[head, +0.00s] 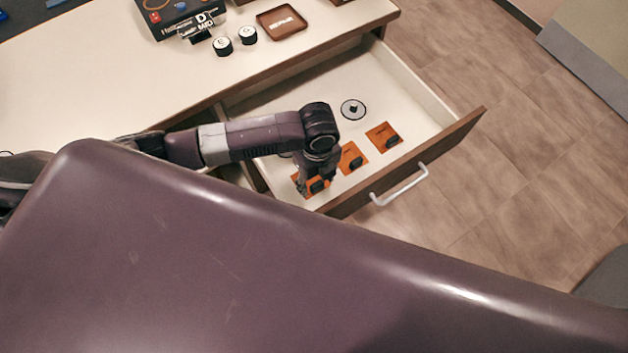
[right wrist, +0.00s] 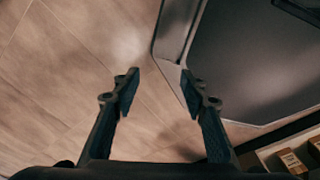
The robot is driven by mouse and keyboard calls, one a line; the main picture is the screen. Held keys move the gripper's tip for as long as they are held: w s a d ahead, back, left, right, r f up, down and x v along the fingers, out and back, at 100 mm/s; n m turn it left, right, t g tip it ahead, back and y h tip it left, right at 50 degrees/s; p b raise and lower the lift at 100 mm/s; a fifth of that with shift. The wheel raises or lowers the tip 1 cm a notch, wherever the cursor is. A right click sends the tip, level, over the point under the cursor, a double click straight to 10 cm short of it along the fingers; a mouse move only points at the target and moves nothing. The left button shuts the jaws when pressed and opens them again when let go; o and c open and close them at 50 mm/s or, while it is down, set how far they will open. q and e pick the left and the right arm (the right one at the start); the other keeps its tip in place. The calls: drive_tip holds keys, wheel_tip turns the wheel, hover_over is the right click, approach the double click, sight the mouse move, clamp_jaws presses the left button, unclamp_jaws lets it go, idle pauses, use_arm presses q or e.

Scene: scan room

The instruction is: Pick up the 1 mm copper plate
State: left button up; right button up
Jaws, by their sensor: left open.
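Three square copper-coloured plates with black knobs lie in the open drawer in the head view: a right one (head: 378,132), a middle one (head: 347,163) and a left one (head: 297,179). Any thickness marks are too small to read, so I cannot tell which is 1 mm. My left gripper (head: 314,184) is open and points down at the left plate, partly hiding it. I cannot tell if its fingers touch the knob. My right gripper (right wrist: 160,88) is open and empty in the right wrist view, above the floor and away from the plates.
The drawer (head: 425,150) is pulled out, with a white handle (head: 400,187) on its front. A round grey disc (head: 353,108) with a black knob lies behind the plates. The counter (head: 110,75) holds two black-and-white knobs (head: 235,41) and a brown tray (head: 282,22).

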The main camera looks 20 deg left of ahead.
use_arm(q)
drive_tip(key=shift+f, duration=0.95)
drive_tip(key=c, duration=1.2)
drive_tip(key=shift+d+r, duration=0.1)
drive_tip(key=shift+c, duration=0.2)
